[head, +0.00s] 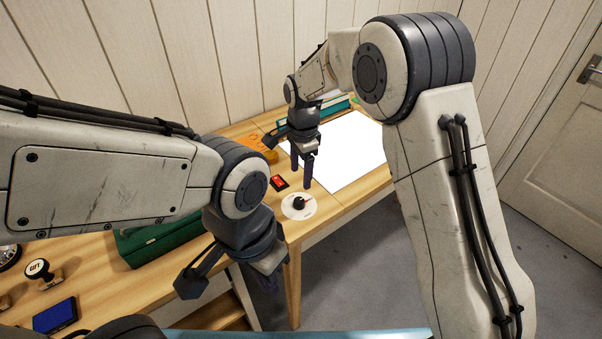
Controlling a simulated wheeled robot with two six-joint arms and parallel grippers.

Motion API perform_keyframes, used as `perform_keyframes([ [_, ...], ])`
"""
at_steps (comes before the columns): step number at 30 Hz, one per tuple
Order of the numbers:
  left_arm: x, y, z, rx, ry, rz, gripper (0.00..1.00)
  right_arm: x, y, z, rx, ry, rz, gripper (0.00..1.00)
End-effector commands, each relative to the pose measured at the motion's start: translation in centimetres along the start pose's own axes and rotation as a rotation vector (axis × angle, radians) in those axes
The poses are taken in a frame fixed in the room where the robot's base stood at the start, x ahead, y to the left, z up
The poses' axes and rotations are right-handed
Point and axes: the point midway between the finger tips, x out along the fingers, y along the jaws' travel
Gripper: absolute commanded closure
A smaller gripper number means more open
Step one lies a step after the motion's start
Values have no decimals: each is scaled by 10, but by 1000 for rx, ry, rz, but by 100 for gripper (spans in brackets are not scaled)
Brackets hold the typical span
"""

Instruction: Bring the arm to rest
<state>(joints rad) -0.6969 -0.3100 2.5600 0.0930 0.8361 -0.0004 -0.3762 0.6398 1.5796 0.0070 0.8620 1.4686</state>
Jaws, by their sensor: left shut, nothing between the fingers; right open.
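My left arm comes in from the left, and its gripper (272,284) points down in front of the table's front edge. Its fingers are shut with nothing visible between them, partly hidden by the wrist. My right arm reaches from the right over the table, and its gripper (302,178) points down above the tabletop. Its two fingers are apart and nothing shows between them. It is close to a red switch (280,183) and a white round dial with a black knob (299,206).
The wooden table (90,262) carries a white panel (345,150), a green box (160,238), an orange item (258,148), a teal box (335,105), a stamp (38,268) and a blue pad (55,316). Grey floor (375,260) is open at right, before a door (560,140).

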Motion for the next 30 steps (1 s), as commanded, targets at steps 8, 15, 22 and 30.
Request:
perform_keyframes([
  [8,0,0,0,0,0,0,100,-2,2,2,-17,-1,0,29],
  [15,0,0,0,0,0,0,100,-52,61,47,-431,-20,-10,29],
  [22,0,0,0,0,0,0,100,-93,180,92,-1100,-49,-29,29],
  [30,0,0,0,0,0,0,100,-95,281,106,-1635,-71,-52,29],
])
